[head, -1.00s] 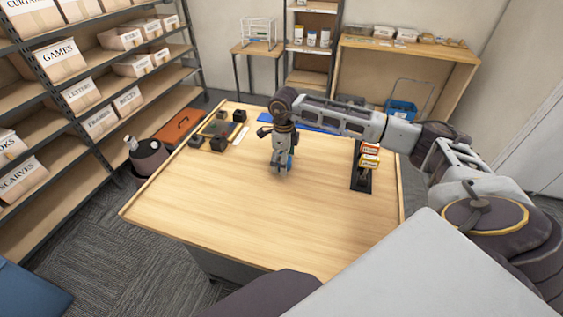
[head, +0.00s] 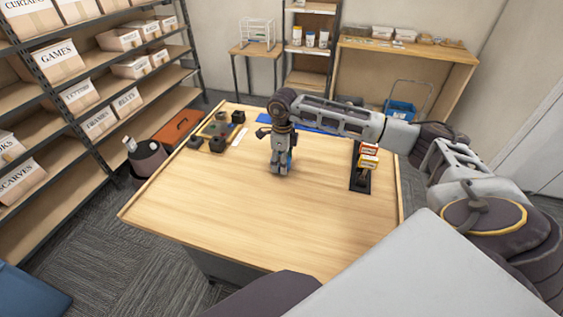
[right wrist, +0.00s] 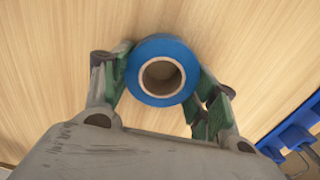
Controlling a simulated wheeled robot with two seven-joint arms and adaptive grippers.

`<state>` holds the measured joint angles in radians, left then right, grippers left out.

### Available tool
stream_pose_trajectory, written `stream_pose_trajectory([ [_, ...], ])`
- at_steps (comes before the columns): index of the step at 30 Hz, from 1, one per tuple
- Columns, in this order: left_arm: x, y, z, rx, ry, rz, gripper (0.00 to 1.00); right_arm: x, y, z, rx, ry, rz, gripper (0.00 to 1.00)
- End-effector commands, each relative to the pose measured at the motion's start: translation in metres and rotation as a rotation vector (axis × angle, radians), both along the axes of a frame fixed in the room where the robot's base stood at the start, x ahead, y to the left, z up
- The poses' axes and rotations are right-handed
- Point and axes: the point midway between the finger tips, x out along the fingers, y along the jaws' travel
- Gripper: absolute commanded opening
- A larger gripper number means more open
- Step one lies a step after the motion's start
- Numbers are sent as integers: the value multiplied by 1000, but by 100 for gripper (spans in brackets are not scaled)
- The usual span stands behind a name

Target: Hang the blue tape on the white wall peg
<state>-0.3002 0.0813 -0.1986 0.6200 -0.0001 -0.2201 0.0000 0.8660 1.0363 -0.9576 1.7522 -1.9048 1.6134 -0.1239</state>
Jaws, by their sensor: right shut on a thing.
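The blue tape (right wrist: 161,70) is a roll with a tan cardboard core. In the right wrist view it sits between the green-padded fingers of my right gripper (right wrist: 162,86), which is shut on it. In the head view my right gripper (head: 279,170) points down over the middle of the table, and only a sliver of blue tape (head: 290,158) shows behind it. A blue panel (head: 306,122) is at the table's far side, partly hidden by my right arm. In the right wrist view its edge (right wrist: 285,130) shows with metal hooks. I cannot pick out the white peg. My left gripper is not in view.
Small dark blocks (head: 217,144) stand at the table's far left, near an orange-brown case (head: 178,129). A black holder with red-and-yellow boxes (head: 368,160) stands at the right. The near and left tabletop (head: 220,205) is clear.

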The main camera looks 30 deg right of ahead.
Motion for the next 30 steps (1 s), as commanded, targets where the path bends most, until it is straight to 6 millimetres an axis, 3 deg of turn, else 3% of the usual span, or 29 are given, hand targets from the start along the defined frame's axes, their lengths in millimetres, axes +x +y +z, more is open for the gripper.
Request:
stream_pose_trajectory([
  [8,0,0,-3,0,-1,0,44,1,0,17,0,-4,-1,35],
  [17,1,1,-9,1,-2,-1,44,1,0,59,0,-5,1,35],
  [24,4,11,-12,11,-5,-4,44,1,0,89,1,-3,0,35],
  [30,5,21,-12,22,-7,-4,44,0,0,99,0,-1,0,35],
])
